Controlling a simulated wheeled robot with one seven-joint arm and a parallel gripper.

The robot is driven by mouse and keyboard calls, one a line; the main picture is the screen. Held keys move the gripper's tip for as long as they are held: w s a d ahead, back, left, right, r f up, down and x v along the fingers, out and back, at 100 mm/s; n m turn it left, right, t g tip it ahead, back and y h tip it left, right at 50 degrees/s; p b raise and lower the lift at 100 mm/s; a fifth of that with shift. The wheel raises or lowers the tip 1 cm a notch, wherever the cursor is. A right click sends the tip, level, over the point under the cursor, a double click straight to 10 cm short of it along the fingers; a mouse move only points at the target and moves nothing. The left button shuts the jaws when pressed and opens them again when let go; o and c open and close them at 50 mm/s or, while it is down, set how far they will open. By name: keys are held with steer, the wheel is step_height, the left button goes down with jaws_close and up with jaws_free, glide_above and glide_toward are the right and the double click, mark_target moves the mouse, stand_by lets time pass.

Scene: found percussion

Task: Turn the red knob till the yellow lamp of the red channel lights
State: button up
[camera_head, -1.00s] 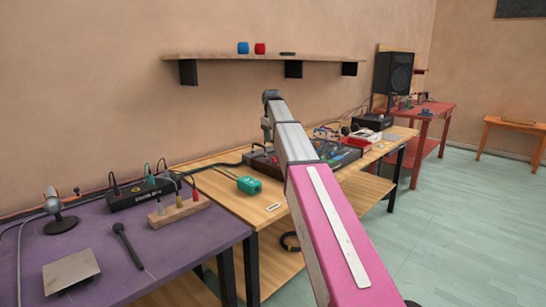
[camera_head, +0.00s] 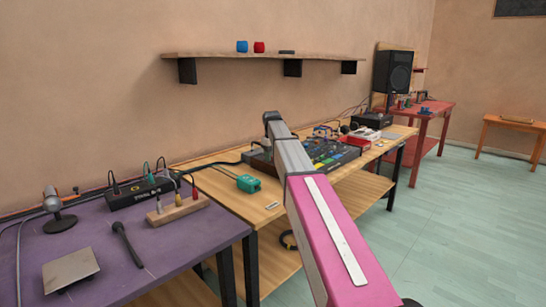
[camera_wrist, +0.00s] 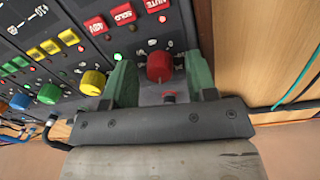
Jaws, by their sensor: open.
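The red knob (camera_wrist: 159,66) sits on the dark mixer panel (camera_wrist: 85,53) in the wrist view. My gripper (camera_wrist: 160,73) is open, with one green finger on each side of the knob; I cannot tell whether either finger touches it. In the head view the mixer (camera_head: 325,152) stands on the wooden bench, partly hidden by my arm, and the knob and fingertips cannot be made out.
A yellow knob (camera_wrist: 92,82) and a green knob (camera_wrist: 49,93) lie left of my gripper, with red buttons (camera_wrist: 123,14) above. The mixer's wooden side (camera_wrist: 204,30) is close on the right.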

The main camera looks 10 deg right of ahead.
steer(key=c, duration=0.9)
steer(key=shift+m, duration=2.9)
steer(key=o, duration=0.9)
